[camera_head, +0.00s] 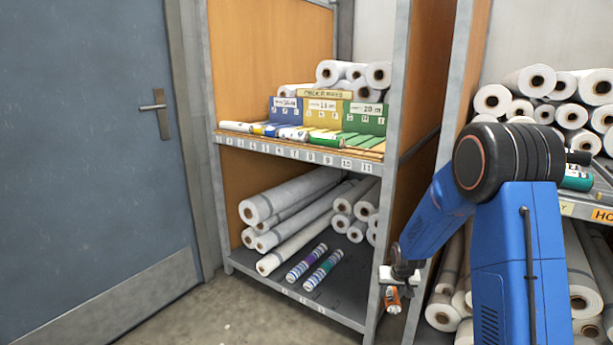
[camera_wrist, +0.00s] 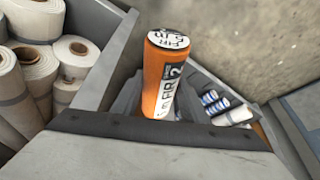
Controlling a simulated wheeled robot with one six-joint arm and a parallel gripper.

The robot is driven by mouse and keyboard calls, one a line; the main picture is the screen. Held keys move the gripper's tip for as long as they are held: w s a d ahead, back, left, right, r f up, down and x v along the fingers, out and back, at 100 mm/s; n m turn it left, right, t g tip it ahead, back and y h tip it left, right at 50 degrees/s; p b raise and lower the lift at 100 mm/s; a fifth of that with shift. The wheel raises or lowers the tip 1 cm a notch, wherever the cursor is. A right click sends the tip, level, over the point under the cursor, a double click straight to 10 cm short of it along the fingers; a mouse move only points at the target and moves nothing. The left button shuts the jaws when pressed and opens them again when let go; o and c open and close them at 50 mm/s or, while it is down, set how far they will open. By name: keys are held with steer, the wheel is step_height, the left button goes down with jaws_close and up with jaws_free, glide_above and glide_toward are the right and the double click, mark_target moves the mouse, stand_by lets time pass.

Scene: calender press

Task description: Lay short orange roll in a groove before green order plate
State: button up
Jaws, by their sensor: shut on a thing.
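The orange roll (camera_head: 392,302) hangs at my gripper (camera_head: 398,281), beside the right post of the middle rack and below its upper shelf. In the wrist view the short orange roll (camera_wrist: 157,90) has a white label with dark print and a printed white end. The green order plate (camera_head: 371,123) stands at the right of the upper shelf, beside yellow (camera_head: 323,111) and blue (camera_head: 285,108) plates. Green-lined grooves (camera_head: 362,141) lie before it. A green roll (camera_head: 327,142) lies near their left end.
Numbered tags (camera_head: 309,156) run along the upper shelf's front edge. A rack post (camera_head: 390,150) stands between my gripper and the grooves. Long white rolls (camera_head: 290,197) and two short banded rolls (camera_head: 322,269) lie on the lower shelf. Another rack of white rolls stands right.

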steer(key=s+a+f, duration=0.1)
steer(key=s+f, duration=0.1)
steer(key=f, duration=0.6)
steer(key=s+f+n, duration=0.1)
steer(key=s+f, duration=0.1)
steer(key=f, duration=0.6)
steer(key=shift+s+a, duration=0.3)
steer(key=shift+a, duration=0.05)
